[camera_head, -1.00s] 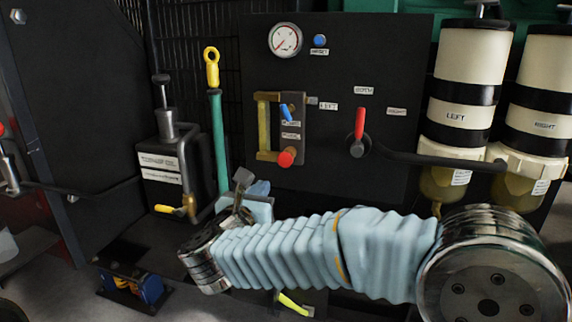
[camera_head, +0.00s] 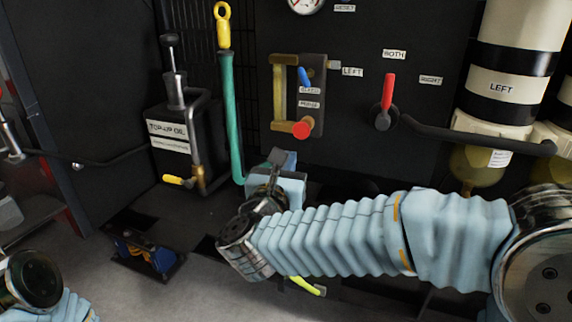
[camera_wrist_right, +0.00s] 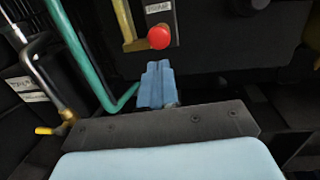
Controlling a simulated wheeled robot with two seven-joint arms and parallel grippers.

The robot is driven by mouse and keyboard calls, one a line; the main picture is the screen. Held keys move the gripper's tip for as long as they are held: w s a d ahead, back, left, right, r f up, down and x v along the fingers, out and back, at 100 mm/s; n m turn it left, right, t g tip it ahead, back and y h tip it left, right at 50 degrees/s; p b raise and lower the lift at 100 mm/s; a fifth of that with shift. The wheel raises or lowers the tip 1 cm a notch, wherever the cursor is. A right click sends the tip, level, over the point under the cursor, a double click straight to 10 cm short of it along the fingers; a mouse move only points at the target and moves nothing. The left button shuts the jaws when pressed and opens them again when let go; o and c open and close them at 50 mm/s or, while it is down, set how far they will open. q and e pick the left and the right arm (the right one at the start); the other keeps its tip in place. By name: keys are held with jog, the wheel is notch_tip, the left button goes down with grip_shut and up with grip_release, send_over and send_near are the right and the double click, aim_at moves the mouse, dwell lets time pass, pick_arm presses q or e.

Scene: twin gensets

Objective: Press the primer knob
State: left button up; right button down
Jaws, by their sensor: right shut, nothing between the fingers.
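The primer knob is a round red knob (camera_head: 301,130) at the foot of a yellow-and-dark unit on the black panel, just below a label that seems to read "PRIMER". It also shows in the right wrist view (camera_wrist_right: 159,37). My right gripper (camera_head: 289,160) is a little below the knob in the head view, partly hidden behind its own wrist. In the right wrist view its light blue fingers (camera_wrist_right: 158,66) are shut and empty, pointing up towards the knob, with a visible gap. Part of my left arm shows at the lower left; its gripper is out of frame.
A red lever (camera_head: 388,90) stands upright right of the knob, with a dark pipe beside it. A green tube with a yellow ring handle (camera_head: 223,28) and the top-up oil can (camera_head: 175,143) are to the left. Filter bowls (camera_head: 480,168) hang at the right.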

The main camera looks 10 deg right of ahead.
aim_at(304, 133)
jog(key=p+x, duration=0.1)
jog(key=x, duration=0.8)
jog(key=shift+w+d, duration=0.15)
jog(key=shift+w, duration=0.1)
jog(key=shift+w+d+f+b, duration=0.3)
jog(key=shift+w+d+b, duration=0.35)
jog(key=shift+b, duration=0.5)
jog(key=shift+w+d+r, duration=0.1)
jog(key=shift+w+r, duration=0.05)
jog(key=shift+w, duration=0.15)
jog(key=shift+r, duration=0.25)
jog(key=shift+d, duration=0.1)
